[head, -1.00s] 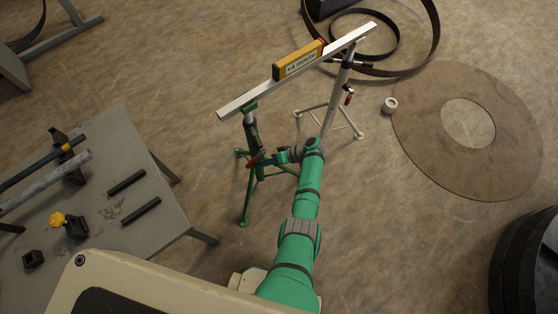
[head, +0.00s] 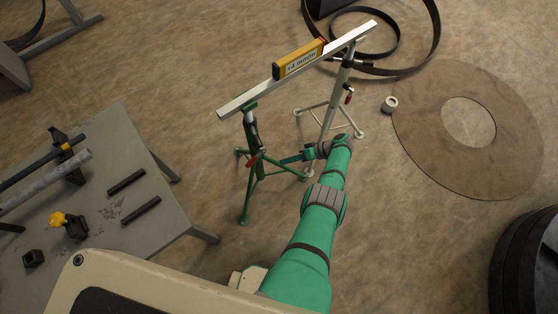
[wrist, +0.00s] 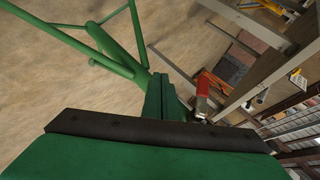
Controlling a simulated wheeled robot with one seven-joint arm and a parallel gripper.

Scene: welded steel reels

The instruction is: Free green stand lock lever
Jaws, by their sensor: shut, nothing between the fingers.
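The green stand (head: 249,170) stands on splayed legs under the left end of a pale beam (head: 300,70). Its red lock lever (head: 252,162) sticks out low on the post. My gripper (head: 284,161) is shut and empty, to the right of the post and apart from the lever in the head view. In the wrist view the closed green fingers (wrist: 165,99) point away from the camera. The red lever (wrist: 204,84) shows just right of them, and green stand legs (wrist: 112,52) show at upper left. I cannot tell the lever's exact angle.
A yellow level (head: 299,60) lies on the beam. A white stand (head: 331,112) with its own red lever (head: 349,97) holds the beam's right end. A grey table (head: 150,180) is at left. A flat ring (head: 420,130) and a small white roll (head: 390,104) lie at right.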

